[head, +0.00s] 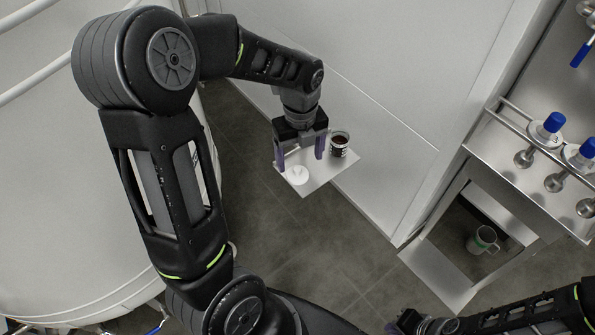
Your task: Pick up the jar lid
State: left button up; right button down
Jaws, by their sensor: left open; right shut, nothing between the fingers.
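The jar lid (298,175) is a small white disc lying on a small pale shelf (319,183) near the middle of the head view. A glass jar (339,144) with dark contents and a label stands on the same shelf, to the right. My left gripper (300,164) points down over the shelf with its two purple fingers apart, one on each side above the lid. Nothing is between the fingers, and I cannot tell the exact height above the lid. My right gripper (393,327) is at the bottom edge, partly cut off, away from the shelf.
A white wall panel (390,90) stands close behind the shelf. A mug (482,240) stands in the opening below. A big white tank (60,200) fills the left. Grey tiled floor (290,250) is clear.

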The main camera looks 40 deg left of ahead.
aim_at(298, 169)
pick_arm(q)
jog(key=shift+s+a+f, duration=0.1)
jog(key=shift+f, duration=0.45)
notch_tip(298, 169, down, 4)
jog(key=shift+a+f+p, duration=0.1)
jog(key=shift+a+p, duration=0.05)
jog(key=shift+p, duration=0.25)
jog(key=c, duration=1.4)
notch_tip(298, 169, up, 10)
jog(key=shift+r+b, duration=0.1)
jog(key=shift+b, duration=0.2)
